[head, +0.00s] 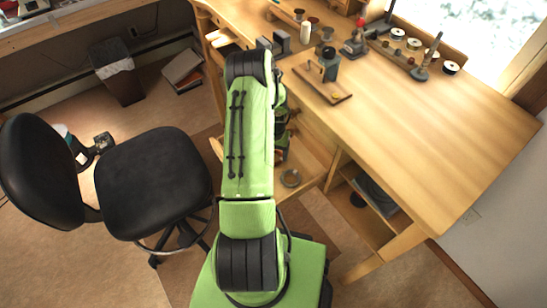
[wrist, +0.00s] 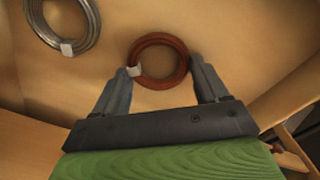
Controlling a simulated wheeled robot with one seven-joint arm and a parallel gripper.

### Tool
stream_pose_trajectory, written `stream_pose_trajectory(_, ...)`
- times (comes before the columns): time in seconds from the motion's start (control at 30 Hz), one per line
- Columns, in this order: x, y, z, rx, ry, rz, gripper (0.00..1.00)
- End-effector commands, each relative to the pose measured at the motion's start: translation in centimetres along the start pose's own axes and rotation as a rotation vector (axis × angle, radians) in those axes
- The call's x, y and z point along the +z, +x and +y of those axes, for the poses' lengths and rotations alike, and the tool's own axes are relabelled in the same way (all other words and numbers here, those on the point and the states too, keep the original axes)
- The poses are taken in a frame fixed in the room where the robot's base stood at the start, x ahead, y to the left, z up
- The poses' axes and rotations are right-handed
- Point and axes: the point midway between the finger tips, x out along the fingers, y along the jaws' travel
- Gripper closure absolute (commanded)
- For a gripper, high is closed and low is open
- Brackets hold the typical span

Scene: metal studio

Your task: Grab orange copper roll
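The orange copper roll (wrist: 181,74) is a reddish-brown ring of wire with a pale tag at its left. It lies on a light wooden surface in the wrist view. My gripper (wrist: 160,68) is open, with one grey finger to the left of the roll and the other to its right. The fingertips reach about the roll's sides. I cannot tell whether either finger touches it, and nothing shows as gripped. In the head view my green arm hides the gripper and the copper roll.
Wooden walls bound the space. The workbench (head: 430,130) stands above, and a black chair (head: 150,180) stands left.

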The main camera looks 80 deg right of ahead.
Motion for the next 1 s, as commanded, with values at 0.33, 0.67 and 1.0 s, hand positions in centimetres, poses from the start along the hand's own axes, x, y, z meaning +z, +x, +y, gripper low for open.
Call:
stream_pose_trajectory(0.33,0.0,0.0,0.0,0.000,0.000,0.000,0.60)
stream_pose_trajectory(0.67,-0.1,-2.9,-0.1,-0.001,-0.001,0.004,0.60)
stream_pose_trajectory(1.0,-0.1,-11.2,-0.1,-0.002,0.000,0.005,0.60)
